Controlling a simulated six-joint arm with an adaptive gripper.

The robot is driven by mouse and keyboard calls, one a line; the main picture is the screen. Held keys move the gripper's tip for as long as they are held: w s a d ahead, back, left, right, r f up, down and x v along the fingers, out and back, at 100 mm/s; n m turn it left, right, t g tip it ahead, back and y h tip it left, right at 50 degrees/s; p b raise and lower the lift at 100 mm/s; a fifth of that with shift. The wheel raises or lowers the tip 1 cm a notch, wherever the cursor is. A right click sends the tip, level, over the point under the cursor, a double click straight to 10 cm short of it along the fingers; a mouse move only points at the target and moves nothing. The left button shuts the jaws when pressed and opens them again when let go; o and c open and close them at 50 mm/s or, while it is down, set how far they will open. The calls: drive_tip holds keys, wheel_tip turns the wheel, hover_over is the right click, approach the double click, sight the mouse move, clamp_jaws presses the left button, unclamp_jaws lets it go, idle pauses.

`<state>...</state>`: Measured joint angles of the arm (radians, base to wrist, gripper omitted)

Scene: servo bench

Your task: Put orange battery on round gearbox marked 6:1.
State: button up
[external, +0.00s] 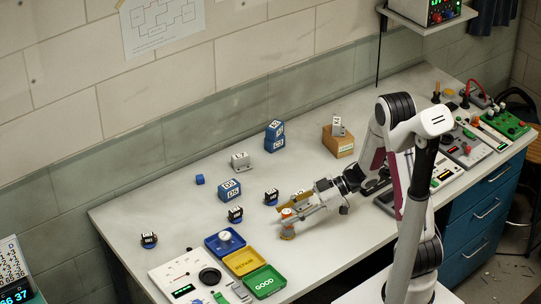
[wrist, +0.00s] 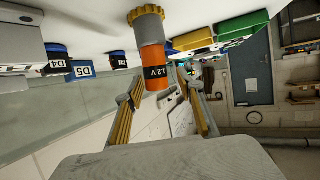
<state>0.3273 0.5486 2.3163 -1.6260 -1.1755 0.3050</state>
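The orange battery (external: 287,213) stands upright at the front middle of the bench. In the wrist view, where the bench is at the top, the battery (wrist: 153,62) has a black label band. It rests end to end on a grey cylinder with a brass toothed rim (wrist: 147,16), which looks like the round gearbox (external: 287,233); no 6:1 mark is readable. My gripper (external: 300,206) reaches in from the right at battery height. In the wrist view my gripper (wrist: 162,88) is open, its fingers either side of the battery's label end with gaps showing.
The blue tray (external: 225,241), yellow tray (external: 244,262) and green tray (external: 265,282) lie left of the battery. Small black-and-blue parts (external: 235,215) stand behind it. Blue blocks (external: 229,190) and a brown box (external: 338,144) stand farther back.

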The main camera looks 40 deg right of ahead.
drive_tip(key=shift+r, duration=0.15)
drive_tip(key=v, duration=1.2)
idle(0.3)
idle(0.4)
